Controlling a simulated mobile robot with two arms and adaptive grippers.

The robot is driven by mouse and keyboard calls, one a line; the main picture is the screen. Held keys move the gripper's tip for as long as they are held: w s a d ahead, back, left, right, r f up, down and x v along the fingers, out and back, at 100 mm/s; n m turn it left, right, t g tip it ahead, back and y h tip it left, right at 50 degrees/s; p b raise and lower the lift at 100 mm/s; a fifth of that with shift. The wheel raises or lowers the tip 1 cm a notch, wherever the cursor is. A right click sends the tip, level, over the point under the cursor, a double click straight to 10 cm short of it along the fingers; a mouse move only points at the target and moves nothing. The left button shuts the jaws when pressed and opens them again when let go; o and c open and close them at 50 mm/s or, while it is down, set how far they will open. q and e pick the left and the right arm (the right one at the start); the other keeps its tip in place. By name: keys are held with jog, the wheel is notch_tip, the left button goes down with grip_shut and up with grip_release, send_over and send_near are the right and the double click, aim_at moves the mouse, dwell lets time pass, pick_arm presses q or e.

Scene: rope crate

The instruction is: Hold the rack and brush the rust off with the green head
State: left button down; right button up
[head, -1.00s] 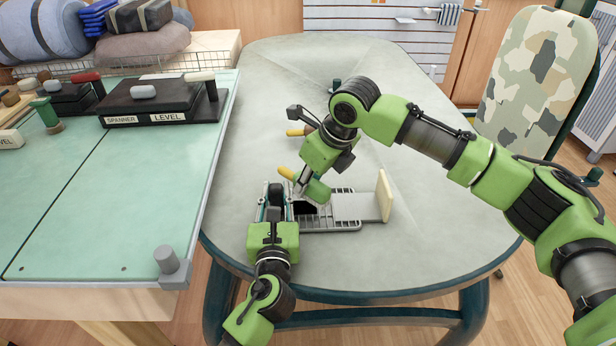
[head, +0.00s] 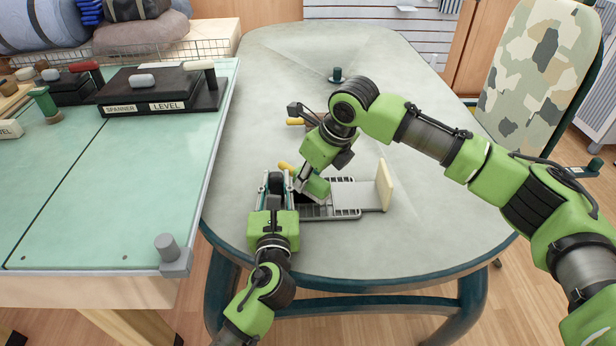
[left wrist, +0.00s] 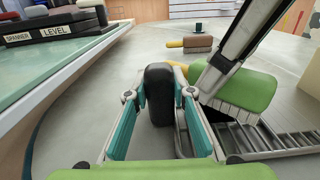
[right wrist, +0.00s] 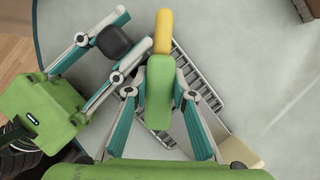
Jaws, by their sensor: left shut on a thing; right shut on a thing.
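The rack (head: 345,212) is a grey metal grid lying flat on the table. My left gripper (left wrist: 160,100) is shut on a black rounded grip (left wrist: 160,80) at the rack's left end. My right gripper (right wrist: 159,92) is shut on the brush with the green head (right wrist: 159,80), which has a yellow handle (right wrist: 164,30). In the left wrist view the green head (left wrist: 245,90) has pale bristles pointing down over the rack bars (left wrist: 270,140). The bristles seem to touch the bars, but exact contact is unclear. No rust can be made out.
A grey plate with a cream upright board (head: 384,186) adjoins the rack's right side. A second brush (left wrist: 190,43) with a yellow handle lies beyond. A dark green knob (head: 336,75) stands farther back. A green-topped bench (head: 110,190) is at left. The table's right side is clear.

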pick_arm(q)
jog(key=shift+f, duration=0.1)
pick_arm(e)
jog(key=shift+f, duration=0.7)
jog(key=shift+a, duration=0.1)
